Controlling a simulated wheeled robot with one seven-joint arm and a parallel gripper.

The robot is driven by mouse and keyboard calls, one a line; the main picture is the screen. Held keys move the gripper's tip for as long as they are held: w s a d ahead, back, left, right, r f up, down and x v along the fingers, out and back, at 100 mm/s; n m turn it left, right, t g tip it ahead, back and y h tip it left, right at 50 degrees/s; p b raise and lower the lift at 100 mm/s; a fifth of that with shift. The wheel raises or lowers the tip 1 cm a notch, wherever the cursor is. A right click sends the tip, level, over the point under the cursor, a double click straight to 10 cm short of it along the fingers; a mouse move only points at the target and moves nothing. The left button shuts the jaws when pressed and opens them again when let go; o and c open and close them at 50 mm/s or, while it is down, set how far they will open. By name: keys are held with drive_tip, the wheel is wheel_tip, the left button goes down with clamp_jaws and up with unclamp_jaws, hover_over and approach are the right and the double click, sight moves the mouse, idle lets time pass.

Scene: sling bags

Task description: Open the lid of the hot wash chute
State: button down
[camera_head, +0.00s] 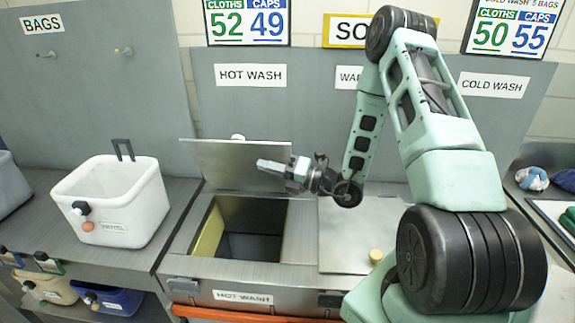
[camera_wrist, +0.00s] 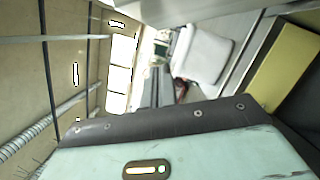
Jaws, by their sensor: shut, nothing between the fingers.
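The hot wash chute (camera_head: 240,235) is an open, dark rectangular hole in the metal counter, with a yellow inner side wall. Its metal lid (camera_head: 215,160) is raised and leans back behind the hole, with a small pale knob (camera_head: 238,137) at its top edge. My gripper (camera_head: 262,165) is shut and empty, in front of the lid's right part and above the opening. I cannot tell whether it touches the lid. In the wrist view the yellow wall (camera_wrist: 280,75) shows at the right; my fingertips are not clear there.
A white bin (camera_head: 115,200) stands on the counter to the left. A closed lid (camera_head: 350,240) with a yellow knob (camera_head: 376,255) lies right of the opening, under my arm. Signs hang on the grey back panel (camera_head: 260,110). Blue cloths (camera_head: 532,178) lie at the far right.

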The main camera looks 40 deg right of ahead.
sight(266, 152)
drive_tip(key=shift+w+d+r+p, duration=0.3)
drive_tip(key=shift+w+r+p, duration=0.05)
drive_tip(key=shift+w, duration=0.25)
drive_tip(key=shift+w+d+r+p, duration=0.35)
drive_tip(key=shift+w+p, duration=0.05)
drive_tip(key=shift+w, duration=0.2)
drive_tip(key=shift+w+d+r+p, duration=0.3)
drive_tip(key=shift+w+r+p, duration=0.05)
drive_tip(key=shift+w, duration=0.25)
drive_tip(key=shift+w+d+r, duration=0.15)
drive_tip(key=shift+r, duration=0.1)
drive_tip(key=w+d+r+m+p, duration=0.1)
drive_tip(key=d+p, duration=0.1)
drive_tip(key=w+d+r+m+p, duration=0.1)
drive_tip(key=w+r+p, duration=0.1)
drive_tip(key=shift+w+d+h, duration=0.3)
drive_tip(key=shift+d, duration=0.05)
drive_tip(key=w+d+r+m+p, duration=0.1)
drive_tip(key=w+d+m, duration=0.1)
drive_tip(key=w+d, duration=0.5)
drive_tip(key=shift+w+d+r+m+g, duration=0.35)
drive_tip(key=shift+m+g, duration=0.05)
